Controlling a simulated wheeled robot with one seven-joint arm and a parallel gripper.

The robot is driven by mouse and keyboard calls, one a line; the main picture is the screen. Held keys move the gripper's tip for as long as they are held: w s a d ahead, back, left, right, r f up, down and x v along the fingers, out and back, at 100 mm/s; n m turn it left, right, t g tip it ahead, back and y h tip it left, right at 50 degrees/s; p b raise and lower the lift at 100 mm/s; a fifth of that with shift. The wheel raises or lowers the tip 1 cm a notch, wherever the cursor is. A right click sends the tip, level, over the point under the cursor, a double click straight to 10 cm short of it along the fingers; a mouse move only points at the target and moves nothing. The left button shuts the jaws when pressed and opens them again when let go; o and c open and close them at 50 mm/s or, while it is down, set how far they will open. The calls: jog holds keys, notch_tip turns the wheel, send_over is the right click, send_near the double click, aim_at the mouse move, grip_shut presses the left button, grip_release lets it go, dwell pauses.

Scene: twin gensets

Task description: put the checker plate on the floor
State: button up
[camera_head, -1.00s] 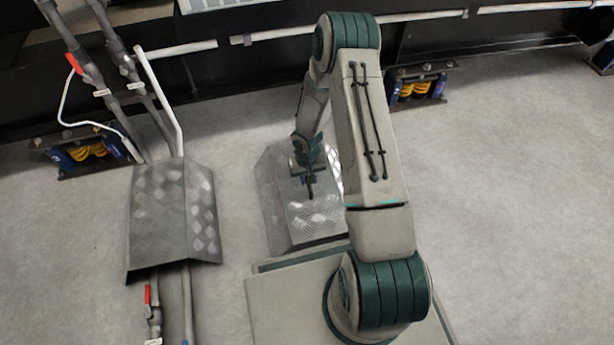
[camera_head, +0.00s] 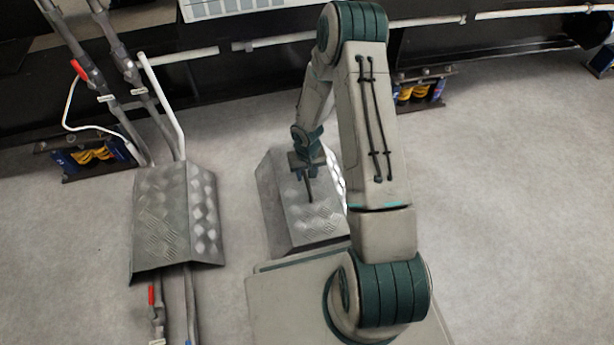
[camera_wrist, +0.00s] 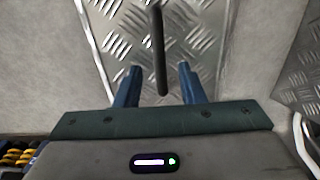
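A grey checker plate (camera_head: 300,215) with bent sides lies on the floor in front of my base, with its right part hidden behind my arm. Its diamond pattern fills the middle of the wrist view (camera_wrist: 215,45). A thin dark bar handle (camera_wrist: 158,50) stands out from this plate. My gripper (camera_head: 307,176) is above the plate at the handle. In the wrist view the two blue fingers (camera_wrist: 159,72) are spread, with the bar between them in the picture and a gap on each side. A second checker plate (camera_head: 165,215) sits over the pipes at the left.
Pipes (camera_head: 120,75) with red valve levers run under the second plate. Black frame rails with a pale pipe cross the back. Spring mounts stand at the left (camera_head: 90,157) and the right (camera_head: 425,92). The grey floor (camera_head: 510,200) is clear on the right.

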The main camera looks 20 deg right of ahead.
notch_tip(320, 180, up, 7)
jog(key=p, duration=0.2)
